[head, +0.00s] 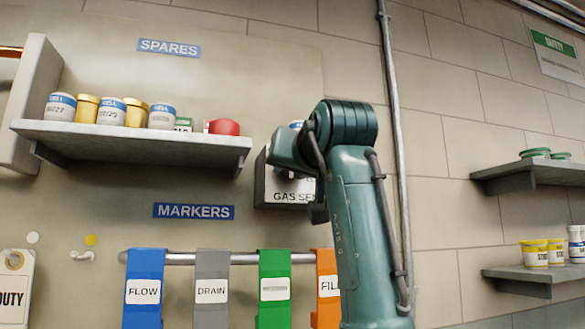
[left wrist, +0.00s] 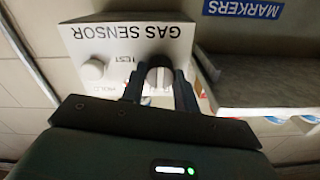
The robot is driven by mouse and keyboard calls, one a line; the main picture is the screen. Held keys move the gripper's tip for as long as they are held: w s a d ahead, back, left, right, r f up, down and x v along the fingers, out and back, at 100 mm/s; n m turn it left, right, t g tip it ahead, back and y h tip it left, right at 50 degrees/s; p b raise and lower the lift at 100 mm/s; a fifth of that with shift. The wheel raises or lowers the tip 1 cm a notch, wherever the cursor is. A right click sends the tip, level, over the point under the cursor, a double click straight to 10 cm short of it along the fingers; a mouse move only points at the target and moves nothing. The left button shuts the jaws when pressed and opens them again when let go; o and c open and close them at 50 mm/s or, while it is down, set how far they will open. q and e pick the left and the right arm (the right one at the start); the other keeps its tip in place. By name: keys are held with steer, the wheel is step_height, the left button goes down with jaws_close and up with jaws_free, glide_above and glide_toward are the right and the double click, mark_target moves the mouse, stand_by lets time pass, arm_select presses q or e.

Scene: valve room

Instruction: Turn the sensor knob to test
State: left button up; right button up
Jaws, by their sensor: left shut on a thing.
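The gas sensor box (head: 268,186) is on the wall below and right of the spares shelf, partly hidden behind my left arm. In the left wrist view the gas sensor box (left wrist: 125,42) appears upside down, with a grey knob (left wrist: 158,76) and a separate round white knob (left wrist: 93,69). My left gripper (left wrist: 160,86) is shut on the grey knob, with one dark finger on each side of it. The word TEST shows beside the grey knob, and a partly visible HOLD label lies lower left. The knob's exact pointing is hard to tell. My right gripper is out of view.
The spares shelf (head: 130,138) holds several jars and a red item (head: 222,127). Below it, a rail carries blue (head: 144,270), grey, green and orange markers. A vertical pipe (head: 393,110) runs behind my arm. Two shelves with jars are at the right.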

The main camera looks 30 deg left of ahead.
arm_select(q)
steer(key=m+b, duration=0.1)
steer(key=m, duration=1.6)
steer(key=shift+m, duration=0.3)
stand_by(0.5)
steer(key=o, duration=1)
steer(key=shift+c, duration=0.2)
steer(key=shift+d, duration=0.1)
